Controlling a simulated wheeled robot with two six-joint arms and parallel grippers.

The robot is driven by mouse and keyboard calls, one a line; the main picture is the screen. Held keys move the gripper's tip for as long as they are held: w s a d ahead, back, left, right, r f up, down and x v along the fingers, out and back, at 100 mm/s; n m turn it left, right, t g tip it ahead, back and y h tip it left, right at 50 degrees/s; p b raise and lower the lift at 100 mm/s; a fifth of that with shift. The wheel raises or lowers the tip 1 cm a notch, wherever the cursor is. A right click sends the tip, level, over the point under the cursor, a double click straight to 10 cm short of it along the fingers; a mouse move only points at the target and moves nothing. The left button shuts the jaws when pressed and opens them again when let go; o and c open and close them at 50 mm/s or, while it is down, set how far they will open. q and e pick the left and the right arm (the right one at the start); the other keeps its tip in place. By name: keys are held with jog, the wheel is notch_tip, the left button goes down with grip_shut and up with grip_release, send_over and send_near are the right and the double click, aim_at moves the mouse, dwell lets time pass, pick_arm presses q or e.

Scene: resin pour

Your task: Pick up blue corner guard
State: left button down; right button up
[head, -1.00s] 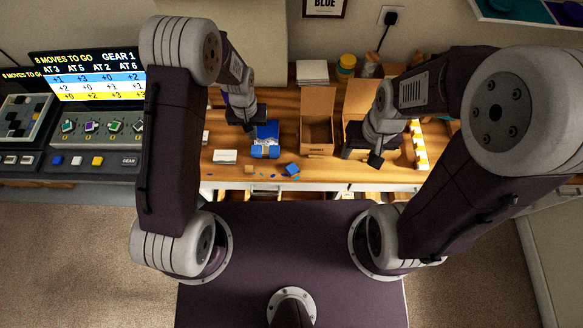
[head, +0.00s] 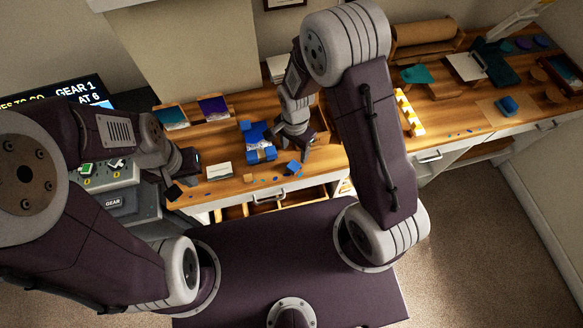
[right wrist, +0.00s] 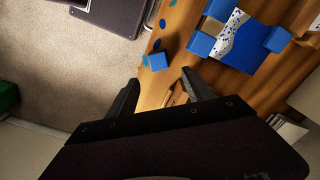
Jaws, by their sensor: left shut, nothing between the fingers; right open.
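A small loose blue corner guard (head: 293,168) lies on the wooden table near its front edge. It also shows in the right wrist view (right wrist: 157,61), just beyond my right fingertips. A parcel (head: 262,150) with blue guards on its corners lies behind it to the left; one of these guards shows large in the right wrist view (right wrist: 201,43). My right gripper (head: 291,145) is open and empty, pointing down above the table beside the parcel; its two fingers (right wrist: 160,88) are apart. My left gripper (head: 181,182) is shut and empty at the table's left end.
A white card (head: 219,171) stands left of the parcel. Small blue and teal scraps lie along the front edge. A cardboard box (head: 322,130) is behind my right gripper. A yellow-and-white strip (head: 408,112) lies to the right. An open drawer (head: 275,203) juts out below.

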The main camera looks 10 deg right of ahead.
aim_at(295, 165)
jog(key=f, duration=0.3)
jog(key=shift+a+f, duration=0.3)
jog(key=shift+a, duration=0.05)
jog(key=f, duration=0.2)
jog(key=d+f+p, duration=0.1)
jog(key=f, duration=0.1)
jog(key=shift+s+f, duration=0.15)
jog(key=shift+f, duration=0.1)
jog(key=shift+a+f, duration=0.15)
jog(key=shift+f, duration=0.2)
grip_shut()
